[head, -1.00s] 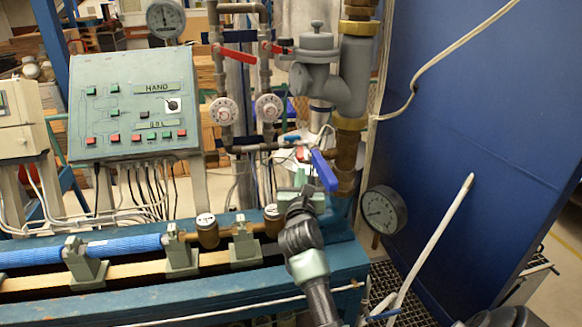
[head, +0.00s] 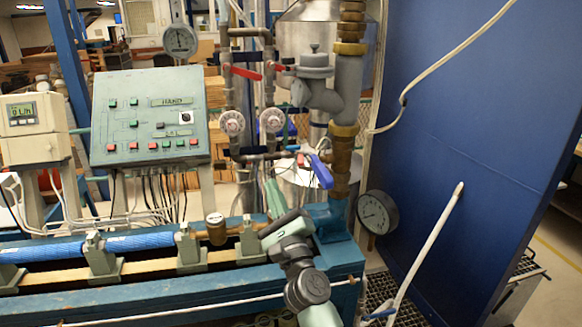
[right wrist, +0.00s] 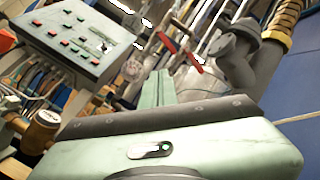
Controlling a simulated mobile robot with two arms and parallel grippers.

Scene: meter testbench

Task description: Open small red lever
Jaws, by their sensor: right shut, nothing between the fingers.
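Two red levers sit on the upright pipes in the head view, a longer left one (head: 246,73) and a shorter right one (head: 281,67). A small red part (head: 301,160) also shows beside a blue lever (head: 322,172); I cannot tell its exact shape. My right gripper (head: 270,184) is shut and empty, below the pipes and dials, apart from the upper red levers. In the right wrist view the closed green fingers (right wrist: 158,76) point up, with red levers beyond them (right wrist: 195,63). My left gripper is not in view.
A green control panel (head: 150,120) stands at left. Two white dials (head: 232,122) sit on the pipes above my gripper. A round gauge (head: 377,213) and a blue wall (head: 470,130) are at right. A blue bench (head: 180,285) runs along the front.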

